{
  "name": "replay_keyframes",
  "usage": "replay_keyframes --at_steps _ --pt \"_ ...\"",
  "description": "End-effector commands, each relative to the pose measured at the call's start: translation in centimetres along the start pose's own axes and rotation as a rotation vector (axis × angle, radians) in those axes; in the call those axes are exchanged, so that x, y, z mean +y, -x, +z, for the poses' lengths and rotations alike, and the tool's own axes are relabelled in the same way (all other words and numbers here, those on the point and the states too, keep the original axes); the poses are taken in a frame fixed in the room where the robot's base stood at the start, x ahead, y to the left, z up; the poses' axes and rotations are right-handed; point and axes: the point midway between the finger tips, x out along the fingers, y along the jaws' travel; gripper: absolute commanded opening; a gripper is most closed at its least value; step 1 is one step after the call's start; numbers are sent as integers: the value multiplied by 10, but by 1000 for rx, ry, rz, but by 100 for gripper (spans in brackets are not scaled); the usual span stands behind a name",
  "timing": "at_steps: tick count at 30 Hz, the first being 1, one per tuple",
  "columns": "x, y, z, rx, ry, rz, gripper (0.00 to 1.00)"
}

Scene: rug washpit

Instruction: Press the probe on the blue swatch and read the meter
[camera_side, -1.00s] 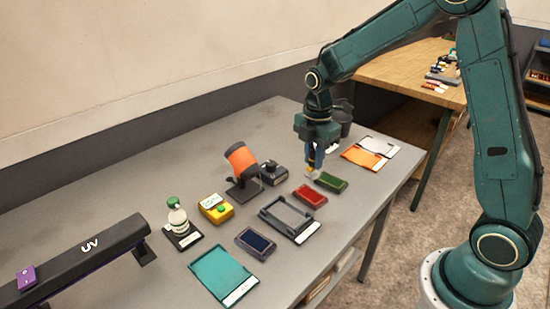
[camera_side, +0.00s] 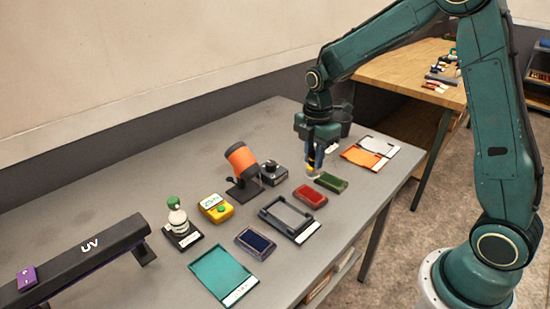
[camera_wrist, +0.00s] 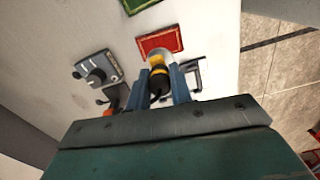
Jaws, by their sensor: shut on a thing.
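My gripper (camera_side: 317,163) is shut on the probe, a black and yellow tool with a pale tip. The probe (camera_wrist: 157,72) shows between the blue-grey fingers in the wrist view, its tip close to the red swatch. In the side view the gripper hangs just behind the red and green swatches; whether the probe touches anything I cannot tell. The blue swatch (camera_side: 255,243) lies nearer the front of the table, left of the grey tray. The yellow meter (camera_side: 216,208) lies behind it; its display is too small to read.
The red swatch (camera_side: 310,196) and green swatch (camera_side: 331,182) lie near the gripper.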

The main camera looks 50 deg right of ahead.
Motion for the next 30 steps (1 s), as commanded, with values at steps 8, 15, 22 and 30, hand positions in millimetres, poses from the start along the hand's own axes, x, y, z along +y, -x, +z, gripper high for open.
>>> replay_keyframes --at_steps 8,15,22,30 --pt "0 0 0 0 0 1 0" --pt "1 0 -4 0 1 1 0" --pt "2 0 -29 0 6 1 0" --pt "0 0 -94 0 9 1 0"
